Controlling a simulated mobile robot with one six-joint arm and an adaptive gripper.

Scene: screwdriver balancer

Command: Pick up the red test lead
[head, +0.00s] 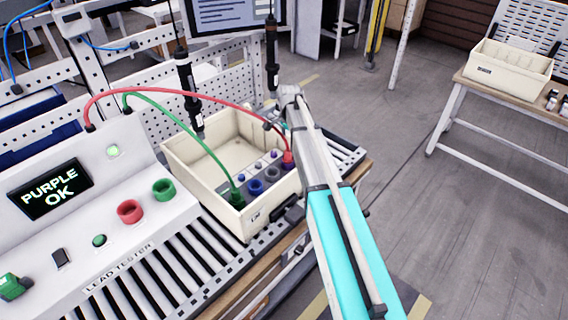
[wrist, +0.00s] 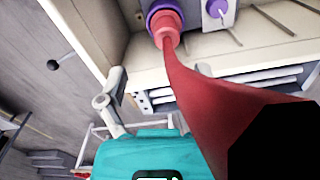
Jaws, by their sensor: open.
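My gripper (head: 276,124) is open, above and slightly left of the plug, near the red cable. Its fingers are small and partly hidden in the head view; I cannot tell whether they touch the lead.
A green lead (head: 190,128) runs to a green socket at the bin's front. Blue and grey sockets stand between the two plugs. Two hanging screwdrivers (head: 187,85) (head: 271,60) are close behind the bin. The tester display (head: 50,190) reads "PURPLE OK".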

